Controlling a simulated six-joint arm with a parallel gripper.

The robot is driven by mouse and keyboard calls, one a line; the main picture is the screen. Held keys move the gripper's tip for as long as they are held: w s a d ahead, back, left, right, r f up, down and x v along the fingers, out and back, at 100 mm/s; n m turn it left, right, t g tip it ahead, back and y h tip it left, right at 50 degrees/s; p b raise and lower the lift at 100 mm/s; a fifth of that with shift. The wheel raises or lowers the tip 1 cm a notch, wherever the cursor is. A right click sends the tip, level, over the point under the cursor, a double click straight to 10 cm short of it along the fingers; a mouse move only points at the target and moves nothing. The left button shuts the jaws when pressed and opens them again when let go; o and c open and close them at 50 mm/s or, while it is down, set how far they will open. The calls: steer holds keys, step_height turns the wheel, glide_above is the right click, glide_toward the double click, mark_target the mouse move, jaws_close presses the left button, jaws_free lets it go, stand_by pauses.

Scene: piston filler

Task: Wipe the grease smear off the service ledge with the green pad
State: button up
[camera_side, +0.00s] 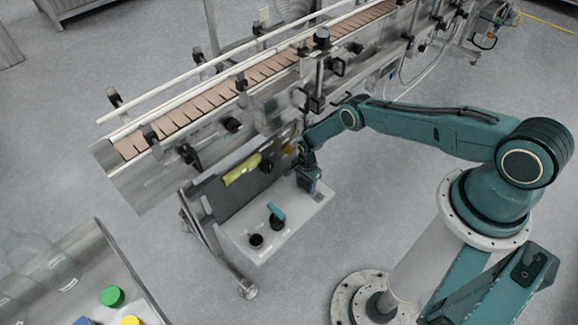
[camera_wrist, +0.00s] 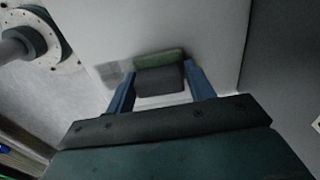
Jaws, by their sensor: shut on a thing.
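My gripper (camera_side: 308,184) points down over the right end of the white service ledge (camera_side: 300,220). In the wrist view its two blue fingers (camera_wrist: 160,78) are shut on the green pad (camera_wrist: 160,58), which has a dark grey block on its near side. The pad is over the pale ledge (camera_wrist: 205,25); I cannot tell whether it touches. A faint grey smear (camera_wrist: 108,72) shows on the ledge just left of the pad in the wrist view.
A teal-handled item (camera_side: 277,211) and a dark round cup (camera_side: 256,241) are on the ledge's near left part. A grey panel with a yellow piece (camera_side: 242,168) and a black knob (camera_side: 267,164) rises behind. The conveyor (camera_side: 200,108) runs above and behind.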

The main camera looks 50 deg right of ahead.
mark_target(324, 202)
steer(key=shift+s+f, duration=0.1)
steer(key=shift+s, duration=1.55)
steer(key=shift+s, duration=0.1)
steer(key=shift+s+r, duration=0.2)
steer(key=shift+s, duration=1.15)
steer(key=shift+s, duration=0.15)
steer(key=shift+s+f, duration=0.15)
steer(key=shift+s, duration=1.35)
steer(key=shift+s, duration=0.15)
steer(key=s, duration=0.3)
